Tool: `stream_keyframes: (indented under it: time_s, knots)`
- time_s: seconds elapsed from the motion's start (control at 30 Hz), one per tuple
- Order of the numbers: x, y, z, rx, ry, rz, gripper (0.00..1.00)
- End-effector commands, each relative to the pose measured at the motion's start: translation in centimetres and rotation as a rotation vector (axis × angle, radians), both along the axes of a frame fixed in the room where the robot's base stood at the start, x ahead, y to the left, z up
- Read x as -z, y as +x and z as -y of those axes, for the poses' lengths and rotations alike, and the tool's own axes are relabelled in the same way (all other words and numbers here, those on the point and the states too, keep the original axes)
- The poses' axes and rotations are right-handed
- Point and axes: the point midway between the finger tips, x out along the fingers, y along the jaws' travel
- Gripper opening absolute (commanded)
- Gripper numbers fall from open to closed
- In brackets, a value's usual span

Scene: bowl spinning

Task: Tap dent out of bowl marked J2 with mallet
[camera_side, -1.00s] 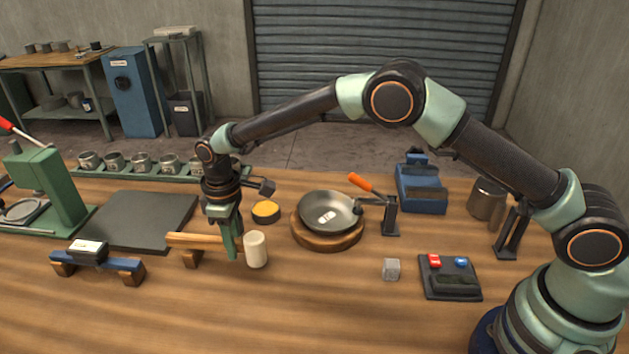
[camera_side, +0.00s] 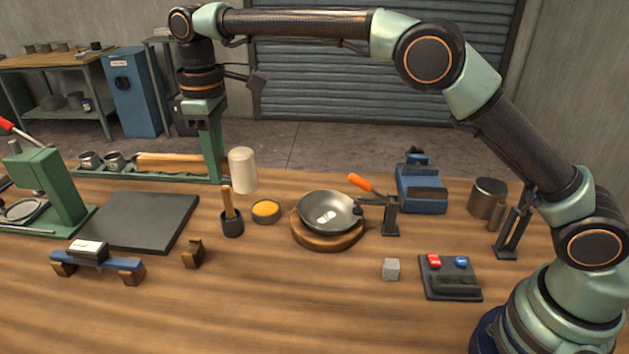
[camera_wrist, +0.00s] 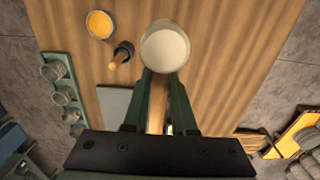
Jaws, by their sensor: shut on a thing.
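My gripper (camera_side: 214,158) is shut on the wooden handle of the mallet (camera_side: 243,170) and holds it up in the air above the bench. The mallet's pale cylindrical head is at the right end of the handle; in the wrist view the head (camera_wrist: 165,47) lies just beyond the fingertips. A grey metal bowl (camera_side: 340,206) sits on a round wooden base (camera_side: 325,243), to the right of and below the mallet, with a clamp with an orange handle (camera_side: 372,187) at its rim. A small pale mark shows inside the bowl; I cannot read it. No dent can be made out.
A pot of yellow paste (camera_side: 265,210) and a dark cup with a wooden stick (camera_side: 231,221) stand left of the bowl. An empty wooden rest (camera_side: 193,254) is in front. A button box (camera_side: 449,279) and grey cube (camera_side: 391,268) lie at right.

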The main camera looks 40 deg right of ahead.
Motion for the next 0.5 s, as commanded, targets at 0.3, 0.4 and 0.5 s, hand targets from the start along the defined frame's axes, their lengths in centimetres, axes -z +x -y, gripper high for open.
stream_keyframes:
  time_s: [0.3,0.4,0.5]
  knots:
    - [-0.18,0.01,-0.01,0.0,0.001,0.001,0.13]
    - [-0.17,0.01,-0.01,0.0,0.001,0.001,0.0]
    - [-0.15,0.02,0.04,0.0,0.001,0.001,0.0]
